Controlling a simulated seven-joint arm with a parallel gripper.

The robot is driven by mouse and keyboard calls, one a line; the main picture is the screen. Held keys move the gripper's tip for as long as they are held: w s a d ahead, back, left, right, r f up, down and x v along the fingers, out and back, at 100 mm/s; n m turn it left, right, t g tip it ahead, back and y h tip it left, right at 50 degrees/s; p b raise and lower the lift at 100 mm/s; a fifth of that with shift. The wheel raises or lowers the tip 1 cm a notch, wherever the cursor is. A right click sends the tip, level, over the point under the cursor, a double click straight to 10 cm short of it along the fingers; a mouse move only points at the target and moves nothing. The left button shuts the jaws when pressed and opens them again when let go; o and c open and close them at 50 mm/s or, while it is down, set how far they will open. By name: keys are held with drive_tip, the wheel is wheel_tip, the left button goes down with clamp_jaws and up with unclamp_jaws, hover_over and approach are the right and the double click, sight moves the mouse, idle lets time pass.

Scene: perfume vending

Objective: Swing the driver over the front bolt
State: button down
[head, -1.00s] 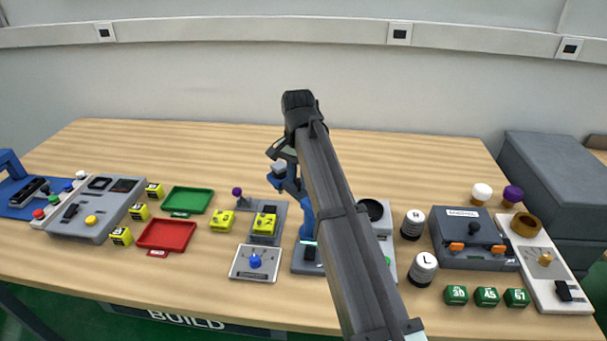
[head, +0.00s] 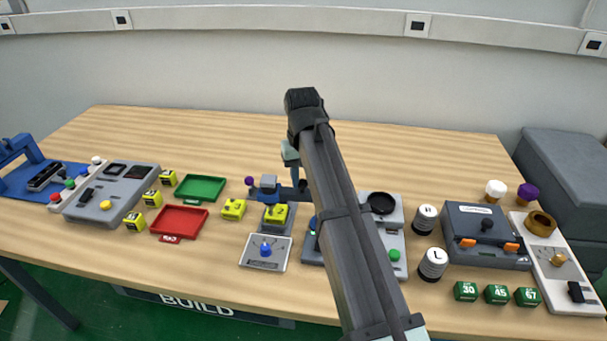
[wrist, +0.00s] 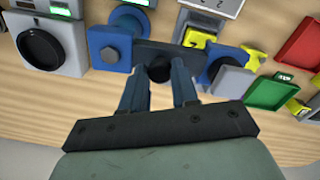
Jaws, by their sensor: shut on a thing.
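The driver is a blue swing arm with a dark bar; its blue-grey head (head: 268,186) hangs above the far side of the grey fixture (head: 268,226). In the wrist view the driver's head (wrist: 232,80) is right of my fingers and its blue pivot block (wrist: 110,46) is left. A yellow numbered block (head: 276,214) sits in the fixture, just nearer the front than the head; it also shows in the wrist view (wrist: 197,38). My gripper (wrist: 159,70) is shut on the driver's dark bar between head and pivot. I cannot make out the front bolt.
A panel with a blue knob (head: 265,250) stands before the fixture. White jars (head: 432,263) stand right. The table's back strip is clear.

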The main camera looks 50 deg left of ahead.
sight(302, 183)
drive_tip(key=shift+s+d+n, duration=0.15)
drive_tip(key=shift+d+n, duration=0.05)
drive_tip(key=shift+n, duration=0.2)
drive_tip(key=c, duration=0.9)
unclamp_jaws()
drive_tip(key=shift+o, duration=0.2)
wheel_tip(302, 183, up, 12)
idle(0.4)
